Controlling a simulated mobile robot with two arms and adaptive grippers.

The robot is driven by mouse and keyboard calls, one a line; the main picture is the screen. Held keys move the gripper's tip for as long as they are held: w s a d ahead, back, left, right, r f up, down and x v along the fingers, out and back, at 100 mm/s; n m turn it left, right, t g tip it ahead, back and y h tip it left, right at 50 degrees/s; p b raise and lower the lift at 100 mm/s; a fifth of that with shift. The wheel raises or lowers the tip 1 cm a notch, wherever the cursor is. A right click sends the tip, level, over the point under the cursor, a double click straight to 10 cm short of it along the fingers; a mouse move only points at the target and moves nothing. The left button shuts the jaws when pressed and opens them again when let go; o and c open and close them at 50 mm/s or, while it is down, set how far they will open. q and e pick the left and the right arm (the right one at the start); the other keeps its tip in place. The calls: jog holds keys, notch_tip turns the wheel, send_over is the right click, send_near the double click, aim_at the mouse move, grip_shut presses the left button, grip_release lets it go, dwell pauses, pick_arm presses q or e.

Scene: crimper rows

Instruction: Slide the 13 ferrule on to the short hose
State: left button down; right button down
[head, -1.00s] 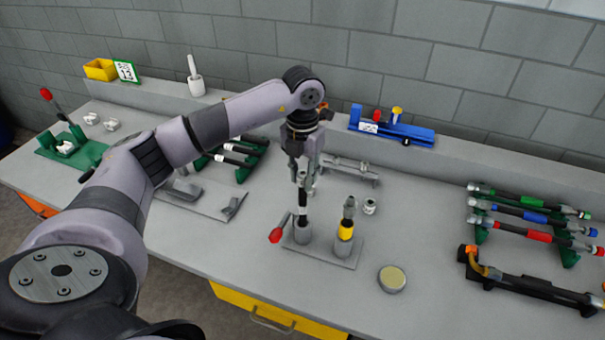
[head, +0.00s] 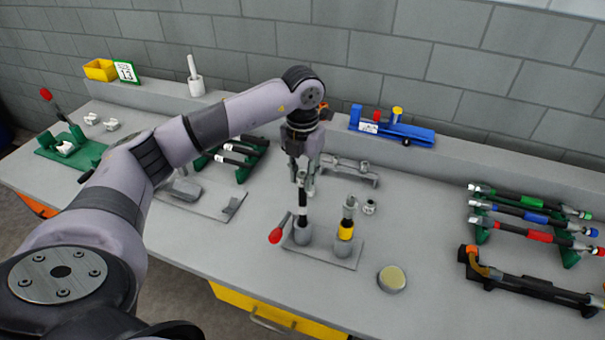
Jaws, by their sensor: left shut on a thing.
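The short hose (head: 302,210) is dark with a pale band and stands upright in the left grey socket of a small holder plate (head: 325,252). My left gripper (head: 301,172) is over the hose's upper end, pointing down. It is shut on a small grey metal piece, which looks like the 13 ferrule (head: 301,180). The piece is at or just above the hose top; whether it is around the hose is too small to tell. A red-knobbed lever (head: 275,236) is beside the socket. My right gripper is not in view.
A yellow-banded fitting (head: 346,225) stands in the other socket, close to the right. A loose grey ring (head: 369,207) and a round tin (head: 392,279) lie further right. A metal rack (head: 350,170) is behind. Hose racks (head: 530,220) stand at the right.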

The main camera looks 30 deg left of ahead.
aim_at(302, 198)
pick_arm(q)
jog(key=shift+f+b, duration=1.6)
jog(key=shift+f, duration=0.5)
jog(key=c, duration=1.3)
grip_release()
jog(key=shift+r, duration=0.15)
notch_tip(302, 198, up, 12)
jog(key=shift+f, duration=0.1)
